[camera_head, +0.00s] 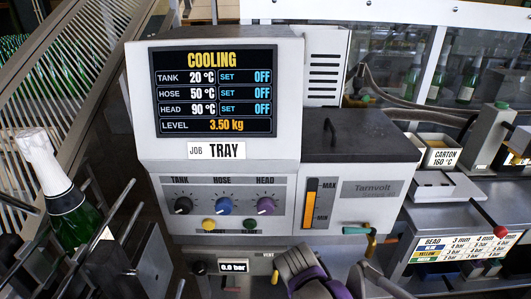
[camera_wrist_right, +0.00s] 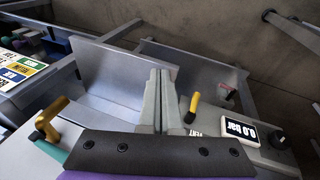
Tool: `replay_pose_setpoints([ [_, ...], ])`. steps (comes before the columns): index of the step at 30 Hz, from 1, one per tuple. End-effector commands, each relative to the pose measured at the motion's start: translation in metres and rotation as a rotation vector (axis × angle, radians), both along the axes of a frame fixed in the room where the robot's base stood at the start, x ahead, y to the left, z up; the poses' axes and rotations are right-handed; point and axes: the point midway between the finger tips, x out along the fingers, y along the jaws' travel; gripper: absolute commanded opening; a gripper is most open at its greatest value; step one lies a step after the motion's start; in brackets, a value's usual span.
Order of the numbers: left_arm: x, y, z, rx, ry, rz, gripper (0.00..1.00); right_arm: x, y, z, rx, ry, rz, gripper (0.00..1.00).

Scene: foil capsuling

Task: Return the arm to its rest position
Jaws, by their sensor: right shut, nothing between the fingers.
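My right gripper (camera_wrist_right: 160,74) is in the right wrist view, its two pale grey fingers pressed together with nothing between them. The fingers point over the grey front of the machine, near a yellow-handled valve (camera_wrist_right: 193,104) and a pressure readout of 0.0 bar (camera_wrist_right: 241,133). In the head view, a grey and purple part of my right arm (camera_head: 303,272) shows at the bottom centre, in front of the machine's lower face. Its fingertips cannot be made out there. My left gripper is not in view.
The machine's display (camera_head: 214,91) reads COOLING, above three knobs. A dark green bottle with a white foil top (camera_head: 40,160) stands at left among metal rods. A carton box (camera_head: 437,150) and a bead chart (camera_head: 466,247) are at right. Metal plates (camera_wrist_right: 115,75) lie beyond the fingers.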

Motion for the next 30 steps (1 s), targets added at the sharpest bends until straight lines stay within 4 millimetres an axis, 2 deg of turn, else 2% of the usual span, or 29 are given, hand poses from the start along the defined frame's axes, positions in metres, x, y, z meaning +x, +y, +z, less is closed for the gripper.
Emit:
replay_pose_setpoints([
  [1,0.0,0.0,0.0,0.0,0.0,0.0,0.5,-0.019,-0.014,0.002,0.031,-0.01,-0.008,0.0],
  [3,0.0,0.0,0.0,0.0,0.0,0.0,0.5,-0.042,-0.027,0.002,0.077,-0.029,-0.012,0.0],
  [9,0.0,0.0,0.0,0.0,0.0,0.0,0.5,-0.1,-0.05,-0.005,0.183,-0.102,-0.025,0.0],
  [19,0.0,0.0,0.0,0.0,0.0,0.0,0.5,-0.159,-0.064,-0.029,0.277,-0.219,-0.053,0.0],
  [20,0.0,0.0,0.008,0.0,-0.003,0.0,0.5,-0.16,-0.064,-0.022,0.28,-0.226,-0.052,0.0],
  [21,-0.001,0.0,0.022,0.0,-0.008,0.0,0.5,-0.158,-0.063,-0.006,0.28,-0.228,-0.049,0.0],
  [30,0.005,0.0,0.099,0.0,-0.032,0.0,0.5,-0.152,-0.063,0.071,0.28,-0.251,-0.045,0.0],
])
